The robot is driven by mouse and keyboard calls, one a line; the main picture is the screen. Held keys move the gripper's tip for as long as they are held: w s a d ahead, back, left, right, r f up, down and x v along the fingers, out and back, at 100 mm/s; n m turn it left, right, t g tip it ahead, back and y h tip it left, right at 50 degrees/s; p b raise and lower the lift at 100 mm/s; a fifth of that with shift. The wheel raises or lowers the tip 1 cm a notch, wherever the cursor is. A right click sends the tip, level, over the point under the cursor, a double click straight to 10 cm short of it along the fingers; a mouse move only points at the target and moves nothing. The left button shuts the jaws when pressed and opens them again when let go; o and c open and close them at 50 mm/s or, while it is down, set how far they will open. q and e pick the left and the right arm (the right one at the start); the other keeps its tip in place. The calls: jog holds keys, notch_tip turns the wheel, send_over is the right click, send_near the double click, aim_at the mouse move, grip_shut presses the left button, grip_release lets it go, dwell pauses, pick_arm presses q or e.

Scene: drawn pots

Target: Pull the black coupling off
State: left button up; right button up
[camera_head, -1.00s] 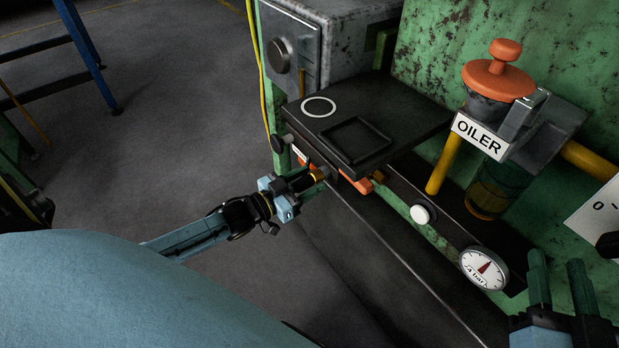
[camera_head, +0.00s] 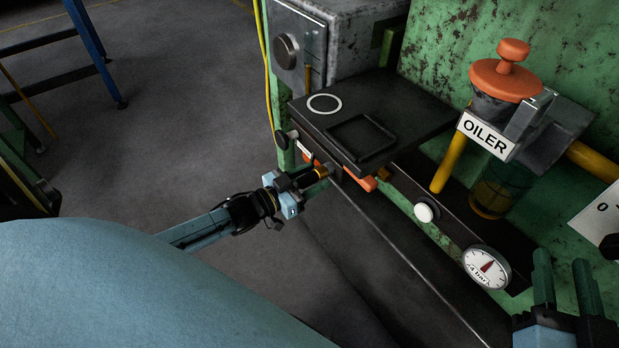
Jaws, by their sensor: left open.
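The black shelf (camera_head: 415,105) with a white ring mark overhangs the left gripper. Orange parts (camera_head: 364,182), a white button (camera_head: 426,212) and a pressure gauge (camera_head: 486,267) lie along the front. The oiler (camera_head: 503,80) stands at the right. Open floor (camera_head: 170,120) is at left.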

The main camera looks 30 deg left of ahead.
pick_arm(q)
jog(key=shift+w+d+r, duration=0.25)
jog(key=shift+d+r, duration=0.1)
jog(key=shift+d, duration=0.05)
jog(key=shift+c, duration=0.4)
grip_shut()
jog(key=shift+s+a+p, duration=0.1)
jog(key=shift+s+p, duration=0.15)
jog(key=shift+p, duration=0.15)
jog(key=shift+s+a+f, duration=0.1)
jog(key=shift+s+a, duration=0.05)
jog(key=shift+s, duration=0.1)
jog(key=shift+s+a+p, duration=0.25)
jog(key=shift+s+p, duration=0.1)
jog(key=shift+s, duration=0.15)
jog(key=shift+p+v, duration=0.7)
jog(key=shift+v, duration=1.25)
jog(key=shift+a+f, duration=0.15)
